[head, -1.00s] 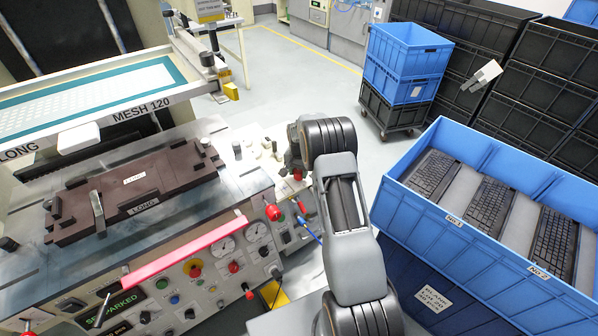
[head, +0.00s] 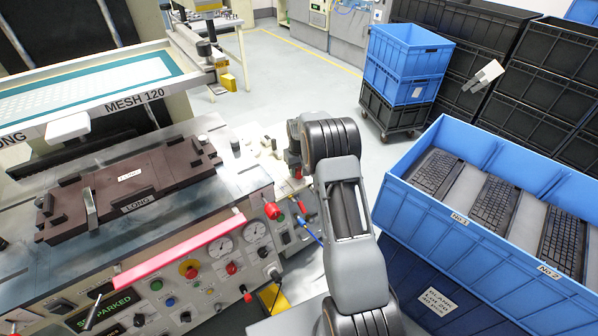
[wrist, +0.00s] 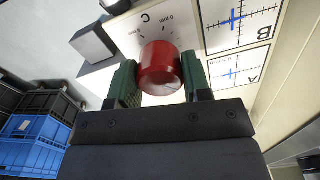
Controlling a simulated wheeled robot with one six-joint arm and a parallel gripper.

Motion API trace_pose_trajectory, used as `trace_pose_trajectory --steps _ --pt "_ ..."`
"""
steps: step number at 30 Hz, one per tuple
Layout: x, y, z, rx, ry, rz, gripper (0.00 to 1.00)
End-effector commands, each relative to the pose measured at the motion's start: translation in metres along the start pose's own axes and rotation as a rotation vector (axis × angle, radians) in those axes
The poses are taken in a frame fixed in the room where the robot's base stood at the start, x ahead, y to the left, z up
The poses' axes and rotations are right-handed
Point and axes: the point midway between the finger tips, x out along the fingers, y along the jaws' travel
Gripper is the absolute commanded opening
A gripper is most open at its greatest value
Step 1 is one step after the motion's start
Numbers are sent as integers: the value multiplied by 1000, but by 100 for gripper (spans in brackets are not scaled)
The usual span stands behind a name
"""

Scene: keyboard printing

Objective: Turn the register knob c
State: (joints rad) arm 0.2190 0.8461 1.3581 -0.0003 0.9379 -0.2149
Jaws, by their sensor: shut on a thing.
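The register knob c (wrist: 160,68) is a red cylinder on a pale panel, under a "C" label with a scale that appears upside down in the wrist view. My gripper (wrist: 160,80) has its two green fingers on either side of the knob and is shut on it. The knob's base is partly hidden by its own body. In the head view my arm hides the gripper, and I cannot clearly make out the knob there.
Cards marked B (wrist: 236,22) and A (wrist: 239,74) with blue crosses lie beside the knob. A grey block (wrist: 93,43) is to its left. In the head view, the printing machine's front panel (head: 205,275) is left of my arm and a blue keyboard crate (head: 440,225) is right.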

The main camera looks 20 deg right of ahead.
Motion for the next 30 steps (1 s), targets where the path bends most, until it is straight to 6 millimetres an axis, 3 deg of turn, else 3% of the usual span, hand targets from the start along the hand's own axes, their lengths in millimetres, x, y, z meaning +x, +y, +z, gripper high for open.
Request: trace_pose_trajectory --steps 15,30 --pt "0 0 -1 -408 3 0 21" --pt "-1 0 -1 -552 3 1 21"
